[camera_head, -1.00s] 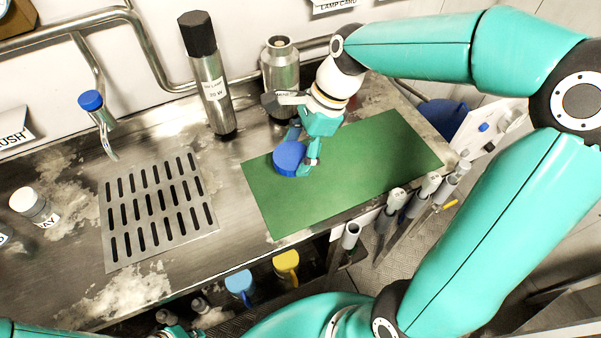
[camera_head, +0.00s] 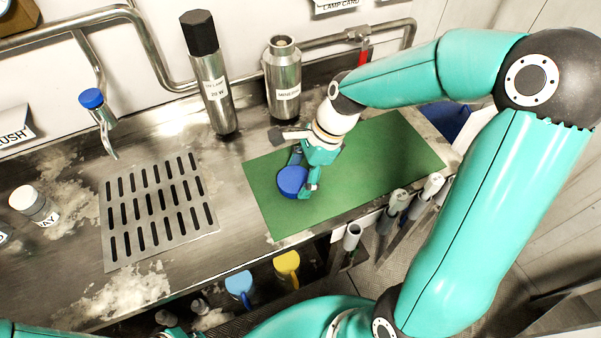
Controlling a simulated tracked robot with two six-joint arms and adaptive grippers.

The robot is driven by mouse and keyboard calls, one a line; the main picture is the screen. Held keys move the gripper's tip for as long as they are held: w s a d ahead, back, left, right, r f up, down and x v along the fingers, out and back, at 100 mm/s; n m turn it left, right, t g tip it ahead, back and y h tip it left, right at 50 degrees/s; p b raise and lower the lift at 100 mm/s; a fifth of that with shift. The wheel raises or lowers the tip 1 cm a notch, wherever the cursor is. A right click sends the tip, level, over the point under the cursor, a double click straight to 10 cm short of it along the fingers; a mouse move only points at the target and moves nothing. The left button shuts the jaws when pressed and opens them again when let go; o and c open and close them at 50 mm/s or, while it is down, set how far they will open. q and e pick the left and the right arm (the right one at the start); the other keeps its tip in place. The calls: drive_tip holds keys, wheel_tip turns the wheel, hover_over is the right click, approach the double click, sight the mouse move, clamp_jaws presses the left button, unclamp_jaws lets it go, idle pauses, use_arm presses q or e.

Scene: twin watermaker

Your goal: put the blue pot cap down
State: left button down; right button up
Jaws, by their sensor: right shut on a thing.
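The blue pot cap (camera_head: 292,181) is a round blue cap over the left part of the green mat (camera_head: 385,155). My right gripper (camera_head: 305,185) is shut on the cap, with its fingers at the cap's right side. I cannot tell whether the cap touches the mat. My left gripper cannot be made out; only a little teal shows at the bottom left edge.
A steel canister (camera_head: 283,82) and a lamp tube (camera_head: 212,85) stand behind the mat. A drain grate (camera_head: 157,210), a blue-topped tap (camera_head: 97,110) and a white-capped bottle (camera_head: 30,203) are left. Upright tubes (camera_head: 393,208) line the front edge. The mat's right part is clear.

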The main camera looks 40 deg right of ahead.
drive_tip(key=o, duration=1.4)
drive_tip(key=v, duration=1.2)
